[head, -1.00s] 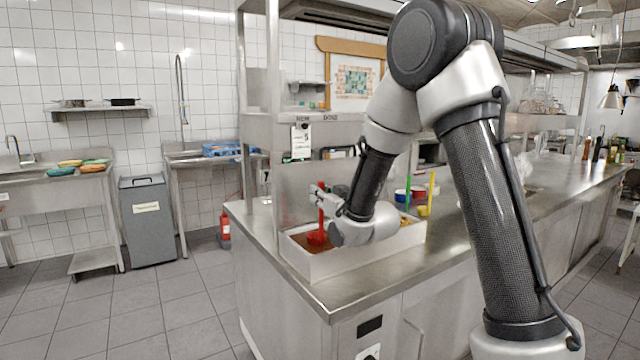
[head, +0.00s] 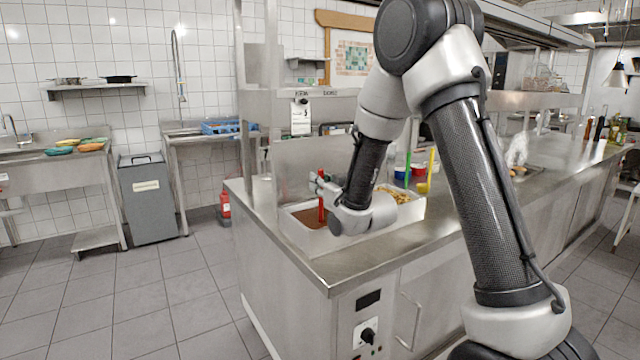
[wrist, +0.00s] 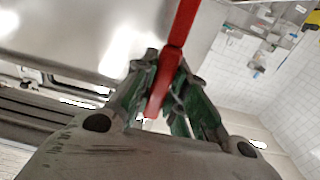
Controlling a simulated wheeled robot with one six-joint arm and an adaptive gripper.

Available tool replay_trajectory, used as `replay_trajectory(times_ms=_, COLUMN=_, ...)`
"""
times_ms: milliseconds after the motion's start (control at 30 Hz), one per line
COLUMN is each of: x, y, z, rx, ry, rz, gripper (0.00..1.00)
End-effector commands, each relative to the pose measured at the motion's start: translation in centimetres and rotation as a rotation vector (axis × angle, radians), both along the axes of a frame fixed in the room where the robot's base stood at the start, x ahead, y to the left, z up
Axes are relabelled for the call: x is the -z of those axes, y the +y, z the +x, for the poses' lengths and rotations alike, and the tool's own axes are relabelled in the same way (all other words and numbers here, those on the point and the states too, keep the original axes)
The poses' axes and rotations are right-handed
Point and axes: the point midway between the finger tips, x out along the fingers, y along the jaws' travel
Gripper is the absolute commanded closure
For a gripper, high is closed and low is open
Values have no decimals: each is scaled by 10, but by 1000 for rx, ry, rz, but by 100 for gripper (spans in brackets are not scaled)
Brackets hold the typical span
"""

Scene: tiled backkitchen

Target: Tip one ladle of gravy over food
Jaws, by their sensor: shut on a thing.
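My gripper (head: 320,186) is shut on the red ladle (head: 321,208), whose handle stands nearly upright. In the wrist view the red handle (wrist: 180,28) passes between the fingers of my gripper (wrist: 166,72). The ladle's lower end is at the brown gravy (head: 303,216) in the left part of a white-walled container (head: 345,238). Its bowl does not show, and I cannot tell how deep it sits. Yellowish-brown food (head: 401,195) lies at the container's right end, partly behind my wrist.
A yellow-handled utensil (head: 430,168) and small blue and red containers (head: 418,172) stand behind the food. The steel counter (head: 490,195) has free room to the right.

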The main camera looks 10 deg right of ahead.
Motion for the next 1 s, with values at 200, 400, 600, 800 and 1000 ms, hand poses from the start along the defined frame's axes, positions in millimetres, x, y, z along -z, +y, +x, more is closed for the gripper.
replay_trajectory(times_ms=200, x=-7, y=0, z=0, rx=0, ry=-2, rz=1, gripper=100)
replay_trajectory(times_ms=400, x=-25, y=0, z=0, rx=0, ry=-2, rz=0, gripper=100)
replay_trajectory(times_ms=600, x=-43, y=0, z=0, rx=0, ry=-3, rz=0, gripper=100)
replay_trajectory(times_ms=800, x=-60, y=0, z=0, rx=0, ry=-3, rz=0, gripper=100)
replay_trajectory(times_ms=1000, x=-77, y=0, z=0, rx=0, ry=-2, rz=1, gripper=100)
